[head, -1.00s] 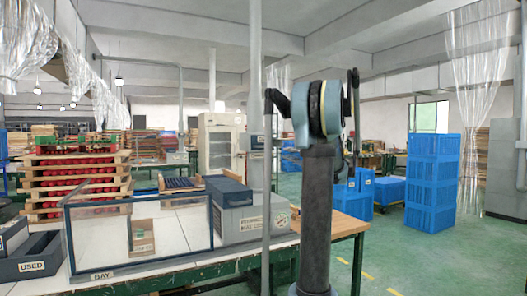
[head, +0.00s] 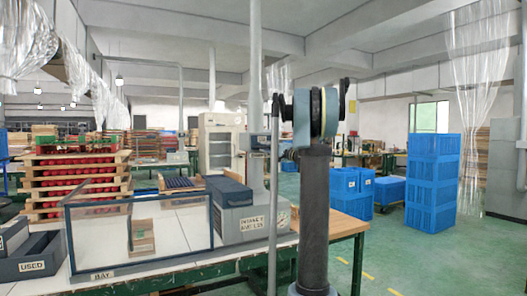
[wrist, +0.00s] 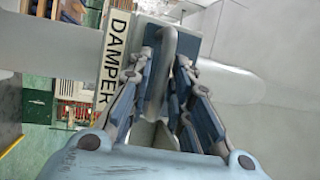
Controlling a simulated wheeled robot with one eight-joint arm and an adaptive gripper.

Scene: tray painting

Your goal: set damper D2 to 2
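The number scale and the handle's setting do not show, and I cannot read D2 on the plate. In the head view the vertical duct (head: 256,60) rises behind the bench, and my arm partly covers the area around it.
The bench (head: 185,262) carries a clear-walled bay (head: 140,198), a grey labelled box (head: 250,222) and a bin marked USED (head: 32,262). Red-filled stacked trays (head: 75,185) stand at left. Blue crates (head: 432,180) stand at right on open green floor.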

